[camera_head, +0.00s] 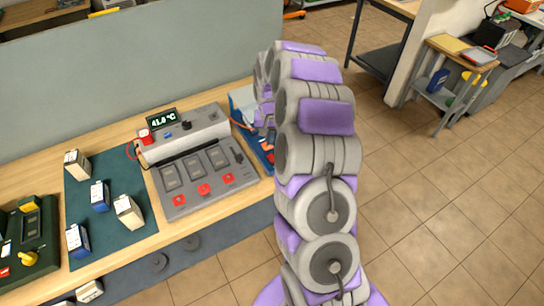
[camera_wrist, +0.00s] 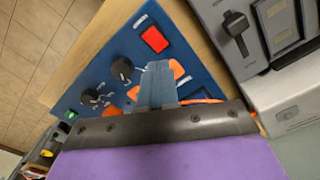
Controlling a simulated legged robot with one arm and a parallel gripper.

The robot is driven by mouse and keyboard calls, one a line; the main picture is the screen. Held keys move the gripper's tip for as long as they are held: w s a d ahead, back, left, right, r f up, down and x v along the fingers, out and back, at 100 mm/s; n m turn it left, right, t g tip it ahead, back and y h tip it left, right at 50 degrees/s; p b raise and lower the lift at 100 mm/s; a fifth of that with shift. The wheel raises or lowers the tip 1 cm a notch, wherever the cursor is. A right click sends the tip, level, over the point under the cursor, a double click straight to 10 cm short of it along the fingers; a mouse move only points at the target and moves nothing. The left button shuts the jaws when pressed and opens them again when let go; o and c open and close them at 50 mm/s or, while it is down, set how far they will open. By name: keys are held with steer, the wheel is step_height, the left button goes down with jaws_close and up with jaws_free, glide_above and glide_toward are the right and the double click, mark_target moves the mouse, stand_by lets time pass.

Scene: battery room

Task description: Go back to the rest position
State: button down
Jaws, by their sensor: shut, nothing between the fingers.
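My gripper (camera_wrist: 158,85) shows in the wrist view with its fingers together and nothing between them. It is over a blue panel (camera_wrist: 82,88) that carries black knobs, a red switch and orange parts. I cannot tell whether the fingertips touch the panel. In the head view my purple and grey arm stands in front of the right end of the bench and hides the gripper. Part of the blue panel shows just left of the arm.
A grey battery tester (camera_head: 198,160) with a 41.0 °C display stands on the wooden bench. Several small batteries stand on a dark mat (camera_head: 110,225) left of it. A green device (camera_head: 30,235) is at far left. Open tiled floor (camera_head: 440,210) lies right of my arm.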

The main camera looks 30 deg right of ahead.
steer(key=shift+r, duration=0.1)
stand_by(0.4)
steer(key=s+a+r+n, duration=0.4)
steer(key=s+a+r, duration=0.95)
steer(key=s, duration=0.25)
steer(key=s+a+r+g, duration=0.1)
steer(key=s, duration=1.1)
steer(key=s+a+r+n, duration=0.1)
steer(key=s+a+r, duration=0.1)
steer(key=s, duration=1)
steer(key=shift+n+g, duration=0.3)
steer(key=shift+g, duration=0.1)
steer(key=shift+w, duration=0.1)
